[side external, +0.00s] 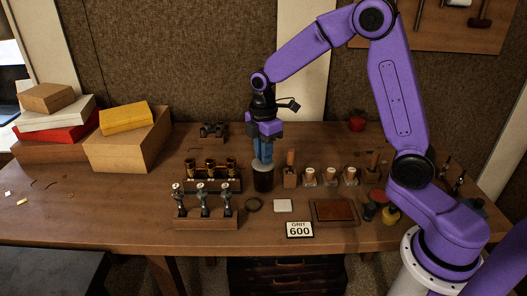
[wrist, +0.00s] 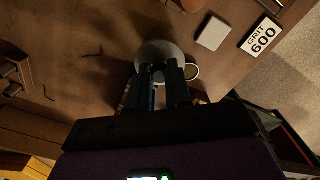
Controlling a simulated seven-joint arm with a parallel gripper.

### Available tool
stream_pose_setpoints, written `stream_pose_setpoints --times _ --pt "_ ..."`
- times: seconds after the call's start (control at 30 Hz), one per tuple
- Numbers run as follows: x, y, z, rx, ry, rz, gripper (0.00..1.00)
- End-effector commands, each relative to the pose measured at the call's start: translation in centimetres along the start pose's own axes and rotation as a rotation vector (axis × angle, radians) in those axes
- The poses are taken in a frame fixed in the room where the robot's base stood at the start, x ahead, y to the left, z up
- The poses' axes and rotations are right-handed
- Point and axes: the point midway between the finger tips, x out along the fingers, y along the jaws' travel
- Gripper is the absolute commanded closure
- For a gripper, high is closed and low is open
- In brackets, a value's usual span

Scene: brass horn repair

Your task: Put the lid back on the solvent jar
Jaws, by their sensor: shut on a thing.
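My gripper (side external: 262,158) points straight down over the dark solvent jar (side external: 263,182) and is shut on the pale round lid (side external: 260,166). The lid is at the jar's mouth, roughly level; I cannot tell whether it is fully seated or slightly above. In the wrist view the grey lid (wrist: 156,49) shows as a disc just beyond my fingertips (wrist: 160,72). It hides the jar beneath, and the fingers hide what they grip.
A ring (side external: 253,204), a white square (side external: 283,205), a GRIT 600 card (side external: 299,230) and a brown pad (side external: 335,211) lie in front. Racks of metal valves (side external: 205,220) stand left. A wooden-handled block (side external: 290,178) and white-topped bottles (side external: 331,174) stand close right.

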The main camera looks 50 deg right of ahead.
Motion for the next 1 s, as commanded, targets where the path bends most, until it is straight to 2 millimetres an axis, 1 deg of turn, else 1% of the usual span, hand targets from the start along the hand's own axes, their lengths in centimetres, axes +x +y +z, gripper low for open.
stream_pose_setpoints --times 0.23,0.27,0.3,0.33,0.53,0.57,0.6,0.63,1.0 --pt "-0.01 0.01 0.02 0.000 0.000 0.000 1.00" --pt "-0.01 0.01 0.02 0.000 0.000 0.000 0.71" --pt "-0.01 0.01 0.02 0.000 0.000 0.000 0.58" --pt "-0.01 0.01 0.02 0.000 0.000 0.000 0.51" --pt "-0.01 0.01 0.02 0.000 0.000 0.000 0.51" --pt "-0.01 0.00 0.02 0.000 0.000 0.000 0.45" --pt "-0.01 0.00 0.02 0.000 0.000 0.000 0.32" --pt "-0.01 0.00 0.02 0.000 0.000 0.000 0.26" --pt "-0.28 0.03 0.01 0.000 0.000 0.001 0.26"
